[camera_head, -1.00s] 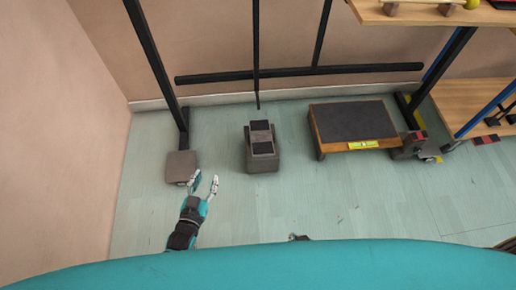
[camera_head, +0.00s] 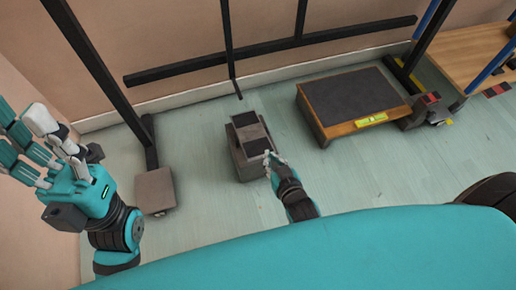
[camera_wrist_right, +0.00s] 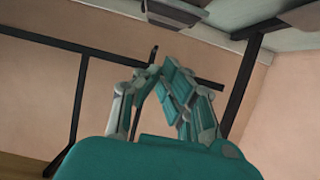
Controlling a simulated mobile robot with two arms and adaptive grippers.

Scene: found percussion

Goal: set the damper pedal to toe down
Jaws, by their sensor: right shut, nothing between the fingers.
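The damper pedal (camera_head: 250,142) is a grey block on the floor with two dark pads on its top, one at the far end and one at the near end. I cannot tell which way its plate tilts. My right gripper (camera_head: 271,158) is shut and empty, its tips at the near right edge of the pedal; I cannot tell whether they touch. In the right wrist view its fingers (camera_wrist_right: 160,72) are together, and the pedal (camera_wrist_right: 177,12) shows upside down at the top edge, partly cut off. My left gripper (camera_head: 48,145) is raised at the left with its fingers spread, empty.
A low wooden platform with a dark top (camera_head: 355,100) stands right of the pedal. A dark frame's square foot (camera_head: 154,190) lies to the left. A thin rod (camera_head: 232,60) hangs behind the pedal. A wooden shelf (camera_head: 475,55) is at the right.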

